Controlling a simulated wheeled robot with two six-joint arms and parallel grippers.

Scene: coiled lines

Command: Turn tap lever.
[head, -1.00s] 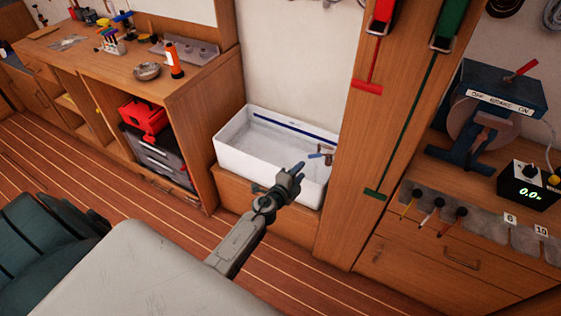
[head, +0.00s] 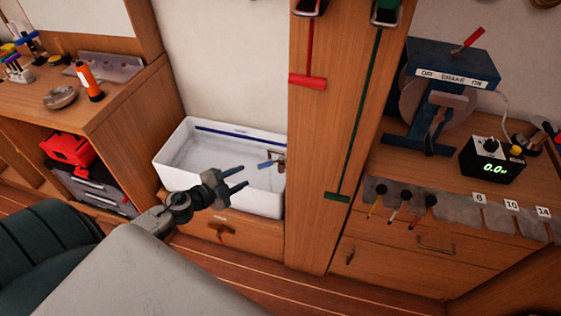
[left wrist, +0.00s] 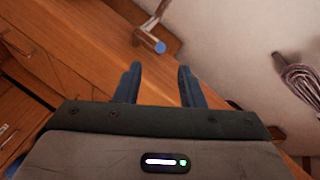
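The tap (head: 280,160) is a small metal fitting at the right end of the white sink (head: 240,207), with a blue-tipped lever (head: 267,164) pointing left. In the left wrist view the tap (left wrist: 149,29) and the lever's blue end (left wrist: 160,47) show ahead of the fingers. My left gripper (head: 243,177) is open and empty, its two fingers apart. It appears just left of and below the lever in the head view, apart from it. In the left wrist view the gap between the fingers (left wrist: 158,80) lies below the blue end. My right gripper is not in view.
A wooden post with a red handle (head: 308,81) and a green handle (head: 337,197) stands right of the sink. A bench with a blue brake machine (head: 452,62) and a display box (head: 494,160) is further right. A left bench holds an orange torch (head: 89,83).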

